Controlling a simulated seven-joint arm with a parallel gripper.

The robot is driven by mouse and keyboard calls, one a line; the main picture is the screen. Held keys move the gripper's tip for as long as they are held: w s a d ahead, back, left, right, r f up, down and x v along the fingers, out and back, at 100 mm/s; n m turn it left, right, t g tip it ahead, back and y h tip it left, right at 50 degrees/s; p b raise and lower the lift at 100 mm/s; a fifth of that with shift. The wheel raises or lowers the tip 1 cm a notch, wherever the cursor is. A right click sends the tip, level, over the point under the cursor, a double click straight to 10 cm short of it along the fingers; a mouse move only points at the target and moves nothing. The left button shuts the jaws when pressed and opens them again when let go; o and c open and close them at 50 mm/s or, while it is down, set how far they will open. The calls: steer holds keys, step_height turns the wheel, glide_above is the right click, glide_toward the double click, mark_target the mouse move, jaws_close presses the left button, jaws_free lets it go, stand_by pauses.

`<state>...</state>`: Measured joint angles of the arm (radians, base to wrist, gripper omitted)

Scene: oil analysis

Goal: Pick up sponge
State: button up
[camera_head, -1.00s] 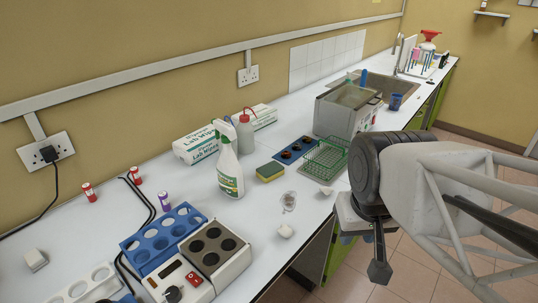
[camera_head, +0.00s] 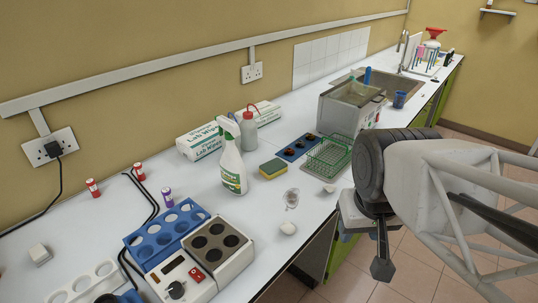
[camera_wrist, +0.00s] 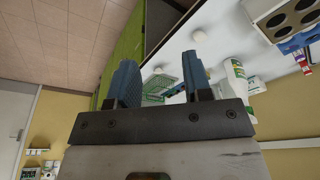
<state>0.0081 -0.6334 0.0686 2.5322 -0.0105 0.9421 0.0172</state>
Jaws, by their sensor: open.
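The sponge (camera_head: 272,169), yellow with a dark green layer, lies on the white bench between the spray bottle (camera_head: 232,166) and the green wire rack (camera_head: 330,156). Nothing touches it. My gripper (camera_wrist: 163,55) is open and empty, its two blue fingers apart in the wrist view. In the head view it is at the right, off the bench's front edge, mostly hidden behind my wrist. It is well to the right of the sponge and apart from it. I cannot make out the sponge clearly in the wrist view.
A blue holder (camera_head: 300,147) stands just behind the sponge, and a wash bottle (camera_head: 249,132) and lab wipes boxes (camera_head: 200,140) stand behind it. A watch glass (camera_head: 291,198) and a small white piece (camera_head: 288,228) lie in front. A heating block (camera_head: 217,248) stands at the front left.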

steer(key=o, duration=0.9)
steer(key=shift+o, duration=0.2)
steer(key=m+g, duration=0.3)
steer(key=m, duration=0.8)
glide_above(273, 165)
steer(key=f, duration=1.5)
steer(key=shift+s+f, duration=0.25)
steer(key=shift+f, duration=0.05)
steer(key=shift+w+f, duration=0.25)
steer(key=shift+f, duration=0.05)
